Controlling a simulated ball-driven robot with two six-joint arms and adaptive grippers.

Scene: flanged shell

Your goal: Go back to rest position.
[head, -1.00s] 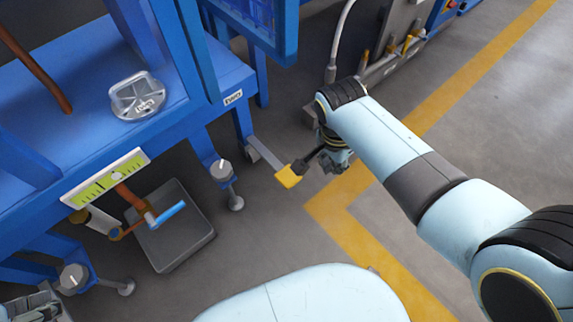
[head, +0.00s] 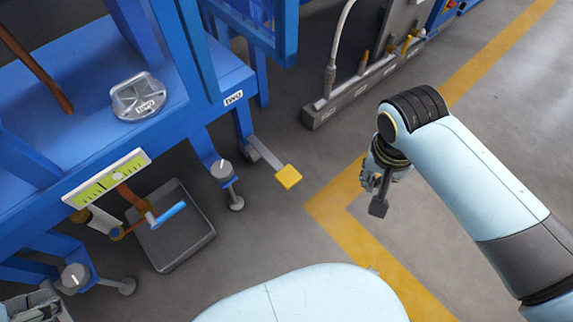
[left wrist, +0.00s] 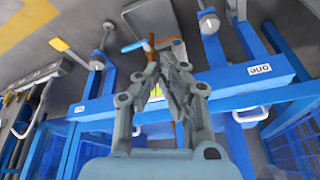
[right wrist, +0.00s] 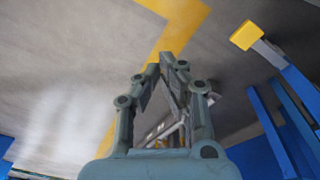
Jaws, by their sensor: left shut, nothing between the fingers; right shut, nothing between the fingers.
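My right gripper (head: 378,207) hangs over the grey floor near the yellow line, well right of the bench. Its fingers are closed and empty in the right wrist view (right wrist: 168,60). My left gripper (head: 38,304) shows only partly at the lower left corner of the head view. In the left wrist view its fingers (left wrist: 163,58) are closed with nothing held.
A yellow-ended pedal (head: 288,177) sticks out from the bench's foot, apart from my right gripper. A dark tray (head: 178,245) and a green-white gauge (head: 106,178) are at the lower left. A grey machine base (head: 345,105) stands behind. Floor around my right gripper is clear.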

